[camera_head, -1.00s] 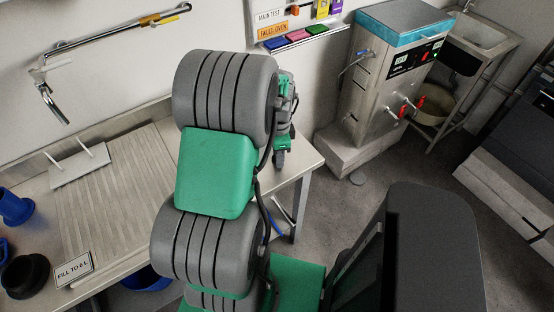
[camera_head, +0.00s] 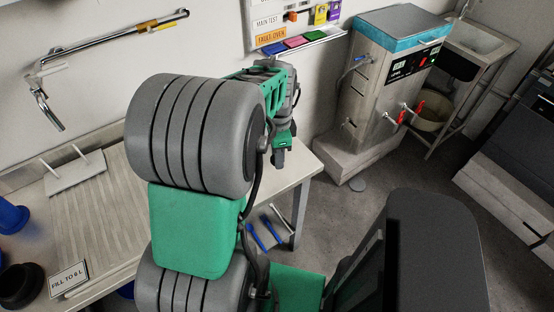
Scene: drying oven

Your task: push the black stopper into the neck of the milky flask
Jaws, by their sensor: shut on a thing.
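My gripper (camera_head: 278,158) is small in the head view, past the big grey arm joint, over the right end of the bench. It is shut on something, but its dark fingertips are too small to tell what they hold. I cannot make out the black stopper or the milky flask. My own arm covers much of the bench's middle and right part.
The pale bench (camera_head: 300,167) ends at right, with open floor beyond. A steel apparatus with red taps (camera_head: 375,110) stands behind. At left are a "FILL TO 6 L" sign (camera_head: 68,280), a black round object (camera_head: 20,286) and a blue vessel (camera_head: 10,217).

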